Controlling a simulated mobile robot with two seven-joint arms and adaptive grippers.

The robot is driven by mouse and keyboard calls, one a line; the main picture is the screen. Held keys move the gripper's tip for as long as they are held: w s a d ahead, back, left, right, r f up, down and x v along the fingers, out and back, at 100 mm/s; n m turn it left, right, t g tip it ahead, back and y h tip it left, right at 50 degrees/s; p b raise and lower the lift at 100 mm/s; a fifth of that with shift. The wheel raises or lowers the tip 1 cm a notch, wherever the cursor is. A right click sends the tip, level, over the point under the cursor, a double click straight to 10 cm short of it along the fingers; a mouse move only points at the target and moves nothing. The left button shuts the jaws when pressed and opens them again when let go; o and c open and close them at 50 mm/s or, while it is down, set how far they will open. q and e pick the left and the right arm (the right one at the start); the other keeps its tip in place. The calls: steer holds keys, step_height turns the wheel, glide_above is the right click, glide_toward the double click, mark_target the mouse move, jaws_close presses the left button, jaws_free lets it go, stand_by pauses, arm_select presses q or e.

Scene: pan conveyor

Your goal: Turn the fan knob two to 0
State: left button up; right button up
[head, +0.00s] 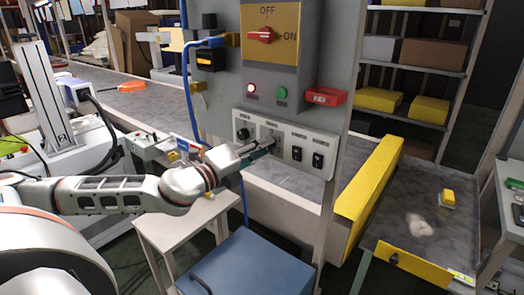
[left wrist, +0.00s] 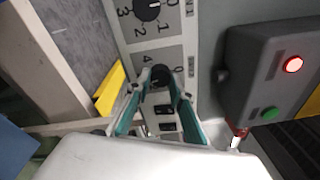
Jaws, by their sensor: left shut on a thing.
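The white knob panel (head: 285,143) is fixed to a grey upright board. My left gripper (head: 270,145) reaches its second position from the left, with its teal fingers pointing at the panel. In the left wrist view, fan knob two (left wrist: 160,73), dark and round, sits between the fingertips, and my left gripper is shut on it. My right gripper is not in view.
Two black switches (head: 297,153) sit right of the knobs. Above are a red light (head: 251,88), a green button (head: 281,93), a red box (head: 326,97) and a red OFF/ON switch (head: 262,34). A blue cabinet (head: 250,268) stands below; a yellow-edged conveyor (head: 372,185) lies right.

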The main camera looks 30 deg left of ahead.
arm_select(q)
steer(key=shift+d+r+n+y+p, duration=0.1)
steer(key=shift+n+y+p, duration=0.85)
steer(key=shift+n, duration=5)
steer(key=shift+a+f+n+y+p, duration=0.2)
steer(key=shift+n+p, duration=1.4)
steer(key=shift+n, duration=4.3)
steer(key=shift+d+r+n+y+p, duration=0.2)
steer(key=shift+n+y+p, duration=0.8)
steer(key=shift+n, duration=4.95)
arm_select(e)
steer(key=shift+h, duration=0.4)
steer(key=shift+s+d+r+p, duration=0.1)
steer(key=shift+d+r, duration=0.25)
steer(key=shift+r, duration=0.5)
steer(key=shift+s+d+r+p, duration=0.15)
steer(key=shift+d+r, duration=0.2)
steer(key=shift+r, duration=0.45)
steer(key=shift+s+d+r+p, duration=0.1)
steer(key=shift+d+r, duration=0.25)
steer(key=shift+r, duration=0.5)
arm_select(q)
steer(key=shift+h, duration=0.35)
